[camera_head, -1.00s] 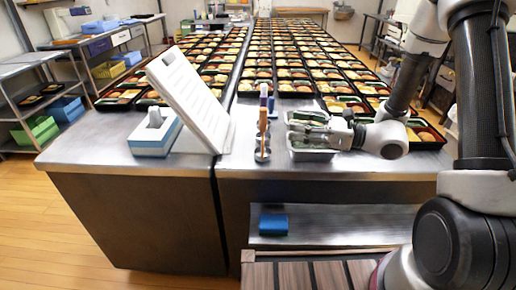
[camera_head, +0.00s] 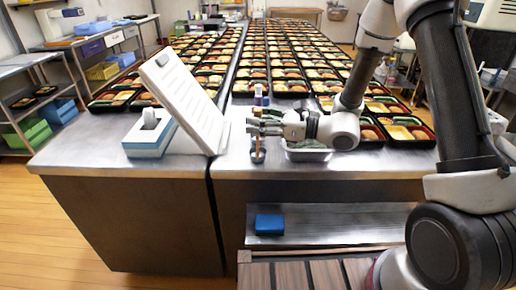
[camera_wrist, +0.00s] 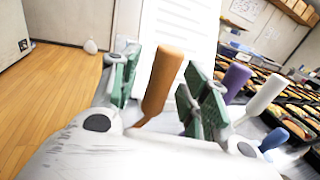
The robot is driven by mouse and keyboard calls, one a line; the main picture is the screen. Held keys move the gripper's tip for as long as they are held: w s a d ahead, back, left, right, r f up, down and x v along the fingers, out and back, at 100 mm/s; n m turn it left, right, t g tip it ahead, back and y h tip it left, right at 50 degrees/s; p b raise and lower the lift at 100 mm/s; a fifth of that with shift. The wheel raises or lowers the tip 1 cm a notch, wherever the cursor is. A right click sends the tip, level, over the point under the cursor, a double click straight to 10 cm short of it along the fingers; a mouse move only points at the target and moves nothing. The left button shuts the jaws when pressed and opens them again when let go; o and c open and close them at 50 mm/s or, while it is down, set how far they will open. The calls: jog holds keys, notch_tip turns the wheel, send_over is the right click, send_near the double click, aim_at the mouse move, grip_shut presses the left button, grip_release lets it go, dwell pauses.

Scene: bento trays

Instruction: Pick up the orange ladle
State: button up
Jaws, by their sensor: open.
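The orange ladle (camera_wrist: 161,82) stands upright, handle up, in the wrist view, its handle between the two green-padded fingers of my gripper (camera_wrist: 160,95). The fingers are open, with gaps on both sides of the handle. In the head view my gripper (camera_head: 264,126) reaches left at the ladle's height and hides most of the orange handle. The ladle's lower end is hidden by my gripper in the wrist view.
Purple (camera_wrist: 236,79), white (camera_wrist: 266,95) and blue (camera_wrist: 272,140) handles stand close to the right finger. A tilted white board (camera_head: 186,98) and a tissue box (camera_head: 150,135) are to the left. A metal tray (camera_head: 308,153) sits under my wrist. Bento trays (camera_head: 291,88) fill the table behind.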

grip_shut()
jog(key=shift+r, duration=0.15)
